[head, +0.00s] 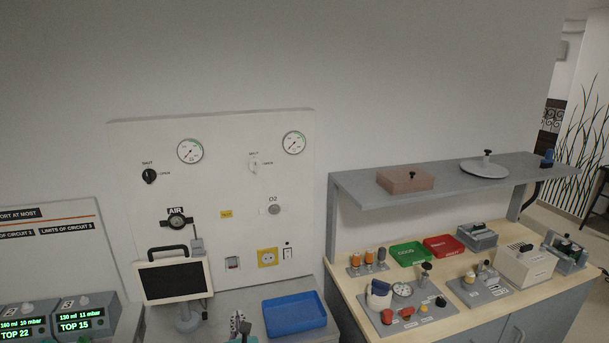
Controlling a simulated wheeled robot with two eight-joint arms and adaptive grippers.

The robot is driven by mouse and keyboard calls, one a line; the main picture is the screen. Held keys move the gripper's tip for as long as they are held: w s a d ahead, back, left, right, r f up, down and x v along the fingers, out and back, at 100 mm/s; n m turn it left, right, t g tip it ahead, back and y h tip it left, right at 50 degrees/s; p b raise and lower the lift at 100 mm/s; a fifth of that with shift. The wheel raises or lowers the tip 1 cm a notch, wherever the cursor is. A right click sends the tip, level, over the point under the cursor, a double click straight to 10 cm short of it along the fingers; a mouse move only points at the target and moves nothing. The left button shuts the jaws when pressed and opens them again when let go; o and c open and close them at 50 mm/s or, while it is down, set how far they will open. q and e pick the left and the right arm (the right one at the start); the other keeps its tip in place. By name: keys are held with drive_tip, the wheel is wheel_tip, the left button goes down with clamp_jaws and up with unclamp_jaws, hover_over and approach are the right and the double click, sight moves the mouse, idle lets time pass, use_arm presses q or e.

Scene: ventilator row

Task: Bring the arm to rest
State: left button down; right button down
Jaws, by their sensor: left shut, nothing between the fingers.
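My left gripper (240,323) shows only as a small dark and light piece at the bottom edge, in front of the grey counter. It is shut with nothing in it, and the rest of the arm is below the picture. It is just left of a blue tray (295,314), apart from it as far as I can tell. My right gripper is not in view.
A dark screen (174,281) on a stand is left of the gripper. The wall panel (226,190) with gauges is behind. Ventilator displays (82,324) are lower left. A wooden bench (345,283) with several devices under a grey shelf (450,178) is right.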

use_arm(q)
drive_tip(key=s+a+r+n+g, duration=0.1)
drive_tip(key=s+a+n+g, duration=0.15)
drive_tip(key=s+n, duration=0.55)
drive_tip(key=s+a+r+n+g, duration=0.2)
drive_tip(key=s+n+g, duration=0.15)
drive_tip(key=n, duration=0.75)
drive_tip(key=s+d+n+g+h, duration=0.1)
drive_tip(key=s+d+n+h, duration=0.1)
drive_tip(key=s+n, duration=0.4)
drive_tip(key=s+d+f+n+g+h, duration=0.1)
drive_tip(key=s+d+n+h, duration=0.1)
drive_tip(key=s+n, duration=0.5)
drive_tip(key=shift+s+d+f+n, duration=0.2)
drive_tip(key=shift+s+f+n, duration=0.1)
drive_tip(key=shift+s, duration=0.45)
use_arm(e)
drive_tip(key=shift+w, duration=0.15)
